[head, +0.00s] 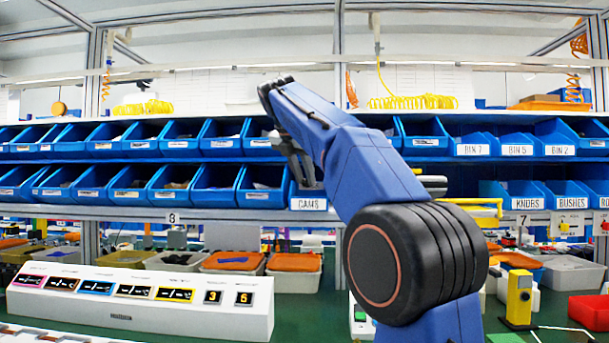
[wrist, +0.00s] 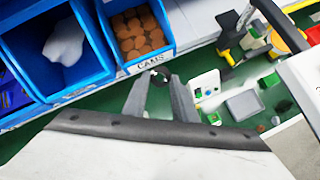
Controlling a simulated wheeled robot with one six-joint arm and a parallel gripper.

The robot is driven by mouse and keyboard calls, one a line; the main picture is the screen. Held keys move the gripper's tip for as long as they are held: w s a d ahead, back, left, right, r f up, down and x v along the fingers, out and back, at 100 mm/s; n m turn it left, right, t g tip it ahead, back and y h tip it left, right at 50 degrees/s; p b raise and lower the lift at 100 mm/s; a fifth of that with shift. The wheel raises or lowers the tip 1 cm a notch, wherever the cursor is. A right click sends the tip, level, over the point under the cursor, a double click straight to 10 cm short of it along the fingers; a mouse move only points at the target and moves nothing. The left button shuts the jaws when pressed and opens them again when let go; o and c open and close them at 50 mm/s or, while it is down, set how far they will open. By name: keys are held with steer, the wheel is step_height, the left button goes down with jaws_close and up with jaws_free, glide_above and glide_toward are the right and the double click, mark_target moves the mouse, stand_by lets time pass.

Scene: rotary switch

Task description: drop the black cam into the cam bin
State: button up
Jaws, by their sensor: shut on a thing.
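The cam bin is a blue bin with a CAMS label (head: 308,204) on the lower shelf row in the head view, partly hidden behind my arm. In the wrist view the cam bin (wrist: 168,38) is at the top, with brown round pieces inside. The gap between cam and bin is hard to judge. In the head view my gripper (head: 302,172) points down in front of the bins; the cam is not clear there.
A neighbouring blue bin (wrist: 92,68) holds a white piece. Other blue bins, such as the KNOBS bin (head: 525,194), line the shelf. Below are a white display panel (head: 140,302), trays of parts and a green bench top (head: 310,315). A yellow post (head: 519,297) stands at right.

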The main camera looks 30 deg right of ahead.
steer(key=shift+w+d+f, duration=0.3)
steer(key=shift+w+d, duration=0.65)
steer(key=shift+w, duration=0.45)
steer(key=shift+w+d+f, duration=0.35)
steer(key=shift+w+d, duration=0.6)
steer(key=shift+w, duration=0.5)
steer(key=shift+w+d+f, duration=0.3)
steer(key=shift+w+d, duration=0.65)
steer(key=shift+w, duration=0.45)
steer(key=o, duration=1.1)
